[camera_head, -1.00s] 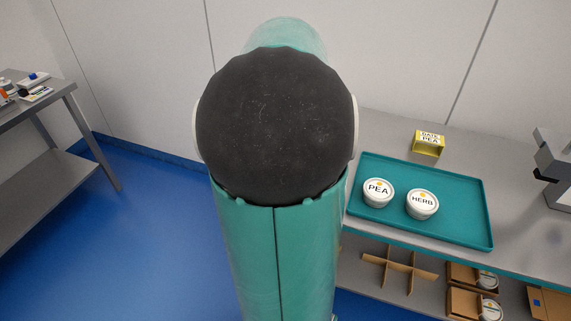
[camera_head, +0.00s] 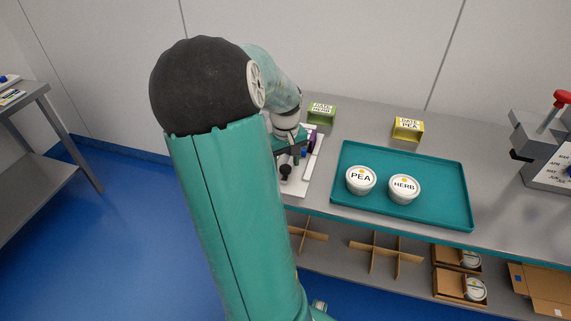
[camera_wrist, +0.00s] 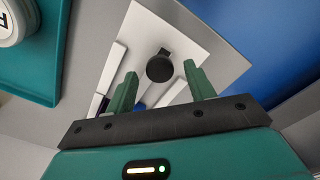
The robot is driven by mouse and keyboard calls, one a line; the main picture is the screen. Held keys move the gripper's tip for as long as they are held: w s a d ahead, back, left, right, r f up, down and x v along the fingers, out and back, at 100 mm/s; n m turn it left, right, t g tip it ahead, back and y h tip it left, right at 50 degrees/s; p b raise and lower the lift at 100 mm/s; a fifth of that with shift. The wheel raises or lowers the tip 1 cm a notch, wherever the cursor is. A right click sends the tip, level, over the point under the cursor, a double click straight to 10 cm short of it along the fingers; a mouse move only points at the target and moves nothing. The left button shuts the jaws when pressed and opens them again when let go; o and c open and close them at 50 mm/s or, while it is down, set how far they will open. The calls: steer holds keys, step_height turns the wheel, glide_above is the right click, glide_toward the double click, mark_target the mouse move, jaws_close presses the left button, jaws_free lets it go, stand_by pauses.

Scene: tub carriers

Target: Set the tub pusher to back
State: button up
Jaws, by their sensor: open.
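A round black knob (camera_wrist: 160,68) on a short dark stem stands on a white base plate (camera_wrist: 182,30); it looks like the tub pusher's handle. It also shows in the head view as a small dark knob (camera_head: 286,172) at the plate's near end, left of the teal tray. My gripper (camera_wrist: 160,78) is open and empty in the wrist view. Its two green fingers point toward the knob, one on each side in the picture. I cannot tell whether they touch it. In the head view my arm hides part of the plate and the gripper.
The teal tray (camera_head: 345,200) holds a PEA tub (camera_head: 361,181) and a HERB tub (camera_head: 404,190). A green DATE HERB block (camera_head: 322,113) and a yellow DATE PEA block (camera_head: 408,129) stand behind. A grey device with a red knob (camera_head: 562,97) is at right. Cartons lie on the lower shelf.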

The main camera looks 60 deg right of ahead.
steer(key=shift+f, duration=0.55)
steer(key=shift+c, duration=0.4)
